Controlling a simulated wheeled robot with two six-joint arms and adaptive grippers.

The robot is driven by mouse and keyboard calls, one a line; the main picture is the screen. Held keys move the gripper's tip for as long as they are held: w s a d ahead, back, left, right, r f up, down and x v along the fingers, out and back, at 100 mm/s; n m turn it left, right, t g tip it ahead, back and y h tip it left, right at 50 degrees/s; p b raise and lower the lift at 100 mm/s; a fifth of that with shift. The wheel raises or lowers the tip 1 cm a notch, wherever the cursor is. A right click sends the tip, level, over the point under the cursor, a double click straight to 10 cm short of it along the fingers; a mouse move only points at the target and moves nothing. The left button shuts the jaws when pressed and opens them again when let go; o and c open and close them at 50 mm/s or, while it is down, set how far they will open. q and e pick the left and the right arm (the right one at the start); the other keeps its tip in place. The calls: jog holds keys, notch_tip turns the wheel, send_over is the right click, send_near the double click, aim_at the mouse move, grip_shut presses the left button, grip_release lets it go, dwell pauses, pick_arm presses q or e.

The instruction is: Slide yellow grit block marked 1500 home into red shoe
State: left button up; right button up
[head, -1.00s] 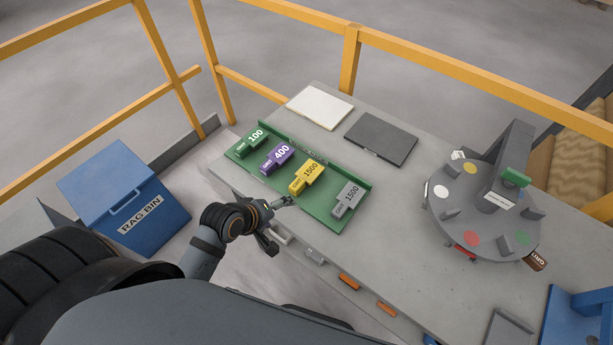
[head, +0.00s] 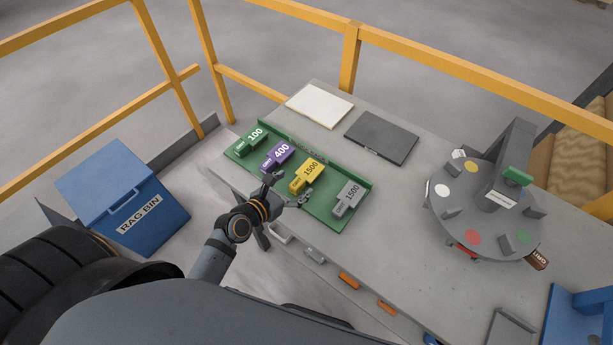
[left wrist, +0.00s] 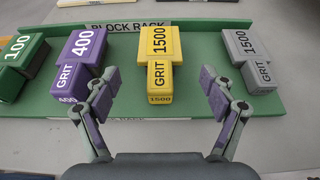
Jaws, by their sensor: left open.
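The yellow grit block marked 1500 (head: 308,174) lies in the green block rack (head: 322,212), between the purple 400 block and the grey 1500 block. In the left wrist view the yellow block (left wrist: 160,50) is centred ahead, its narrow end toward me. My left gripper (head: 290,188) is open at the rack's near edge. In the left wrist view its fingers (left wrist: 158,90) are spread to either side of the yellow block's narrow end, with nothing between them. On the grey turntable (head: 450,215), a red disc (head: 473,237) and a red part (head: 466,250) below the rim show. My right gripper is not in view.
The rack also holds green 100 (head: 250,142), purple 400 (head: 277,156) and grey 1500 (head: 347,198) blocks close by. White (head: 320,106) and dark (head: 381,138) plates lie behind. A blue rag bin (head: 122,200) stands left. Bench surface between rack and turntable is clear.

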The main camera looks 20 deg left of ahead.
aim_at(302, 178)
pick_arm(q)
jog(key=x, duration=0.7)
jog(key=shift+w+f, duration=0.15)
jog(key=shift+f, duration=0.05)
jog(key=shift+s+r, duration=0.1)
jog(key=shift+s, duration=0.1)
jog(key=c, duration=0.4)
jog(key=shift+w, duration=0.1)
jog(key=c, duration=1.1)
